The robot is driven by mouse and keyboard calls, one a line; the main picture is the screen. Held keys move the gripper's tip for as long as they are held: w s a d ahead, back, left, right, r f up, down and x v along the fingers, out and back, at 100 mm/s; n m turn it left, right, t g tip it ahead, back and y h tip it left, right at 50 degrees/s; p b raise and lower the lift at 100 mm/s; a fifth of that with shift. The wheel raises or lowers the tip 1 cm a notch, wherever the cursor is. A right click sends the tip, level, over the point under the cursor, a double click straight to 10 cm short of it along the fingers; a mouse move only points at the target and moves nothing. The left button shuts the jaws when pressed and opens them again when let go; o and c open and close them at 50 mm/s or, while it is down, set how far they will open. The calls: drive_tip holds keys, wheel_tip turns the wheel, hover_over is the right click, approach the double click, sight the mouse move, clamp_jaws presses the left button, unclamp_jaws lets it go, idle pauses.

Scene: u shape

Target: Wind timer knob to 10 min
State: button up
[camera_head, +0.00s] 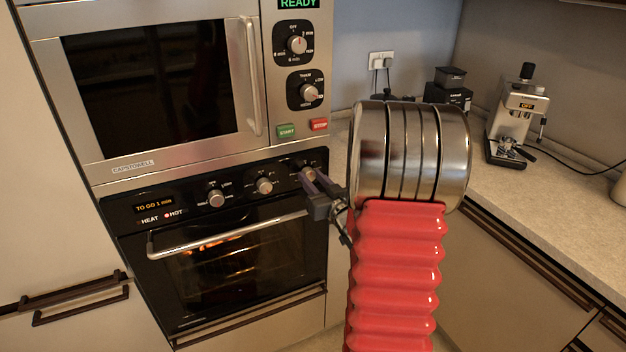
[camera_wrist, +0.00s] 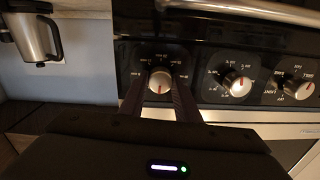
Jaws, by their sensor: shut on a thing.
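The oven's rightmost knob (camera_head: 309,174), with labels that look like minute marks, sits on the black control panel (camera_head: 240,189). In the wrist view this knob (camera_wrist: 160,82) is the left one, between my fingers. My gripper (camera_head: 308,172) reaches the panel from the right and is shut on the knob; it also shows in the wrist view (camera_wrist: 159,78). A red mark on the knob's face points down in the wrist view; the exact setting is too small to read. The oven display (camera_head: 154,207) reads "TO GO 1 MIN", with "HEAT" and "HOT" below it.
Two more oven knobs (camera_head: 265,185) (camera_head: 216,198) are left of the held one. The oven handle (camera_head: 225,235) runs below the panel. A microwave (camera_head: 155,165) showing "READY" with its own knobs (camera_head: 297,45) is above. A coffee machine (camera_head: 515,115) stands on the right counter.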

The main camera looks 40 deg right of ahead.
drive_tip(key=o, duration=1)
drive_tip(key=shift+o, duration=0.2)
drive_tip(key=v, duration=1.3)
drive_tip(key=shift+s, duration=0.4)
drive_tip(key=shift+a, duration=0.1)
